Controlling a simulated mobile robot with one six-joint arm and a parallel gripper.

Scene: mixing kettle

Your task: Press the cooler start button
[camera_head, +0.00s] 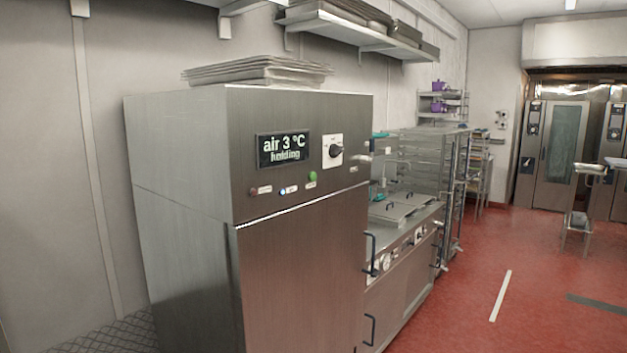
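The cooler (300,260) is a tall stainless steel cabinet at the centre left. Its upper front panel has a dark display (283,149) reading "air 3 °C holding". A black rotary knob (335,151) on a white plate is right of the display. Below are a green button (312,176), a small blue-lit button (283,192) and a small reddish button (254,191). The labels beside them are too small to read. My gripper is not in view.
Stacked trays (258,70) lie on top of the cooler. A counter with dark handles (405,245) stands right behind it, then wire racks (440,165). Ovens (553,150) stand at the far right. The red floor (470,300) at the right is mostly clear, with a small metal stand (580,205) farther back.

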